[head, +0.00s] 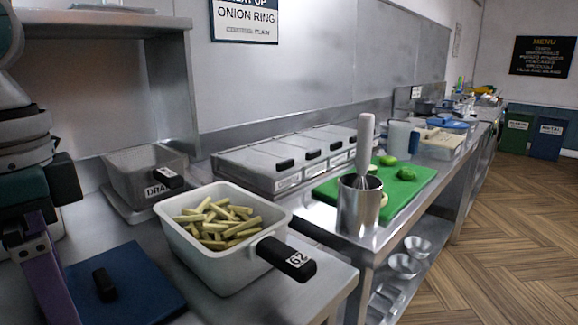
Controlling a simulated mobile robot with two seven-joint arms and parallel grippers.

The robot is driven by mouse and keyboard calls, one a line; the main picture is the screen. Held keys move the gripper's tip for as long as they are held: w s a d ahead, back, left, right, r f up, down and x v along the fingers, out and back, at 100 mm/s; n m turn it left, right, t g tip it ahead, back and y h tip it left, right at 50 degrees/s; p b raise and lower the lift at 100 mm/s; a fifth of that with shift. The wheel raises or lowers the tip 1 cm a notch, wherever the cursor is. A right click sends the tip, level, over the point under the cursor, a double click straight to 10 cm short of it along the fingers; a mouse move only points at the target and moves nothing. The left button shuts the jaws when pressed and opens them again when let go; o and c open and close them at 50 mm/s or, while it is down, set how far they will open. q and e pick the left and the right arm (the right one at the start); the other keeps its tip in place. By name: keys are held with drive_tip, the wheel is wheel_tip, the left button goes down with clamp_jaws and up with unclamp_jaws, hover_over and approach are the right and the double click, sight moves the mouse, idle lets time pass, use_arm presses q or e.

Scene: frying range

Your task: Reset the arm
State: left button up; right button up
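My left arm comes in at the left edge, and part of its gripper (42,262), with a purple finger, shows low in the picture. Its tips run toward the lower edge, so I cannot tell whether it is open or shut. No held object shows. It is just left of a dark blue flat piece (140,280) with a black knob (104,284) on the steel counter. My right arm and gripper are not in view.
A light grey container (218,270) of cut sticks, with a black handle, stands on the counter. Behind it is a grey container (140,178). Further right are lidded bins (265,162), a steel canister (358,208) with a whisk and a green board (412,178). Floor at right is clear.

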use_arm(q)
drive_tip(key=s+d+f+t+h+p, duration=0.25)
drive_tip(key=s+d+p, duration=0.45)
drive_tip(key=d, duration=0.5)
drive_tip(key=s+a+r+n+t+y+p, duration=0.1)
drive_tip(key=s+a+r+n+y+p, duration=0.1)
drive_tip(key=s+a+n, duration=0.55)
wheel_tip(320, 180, up, 38)
drive_tip(key=s+a+m+p, duration=0.1)
drive_tip(key=p, duration=3.7)
drive_tip(key=shift+s, duration=0.35)
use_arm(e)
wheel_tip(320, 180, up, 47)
use_arm(q)
drive_tip(key=shift+a, duration=0.1)
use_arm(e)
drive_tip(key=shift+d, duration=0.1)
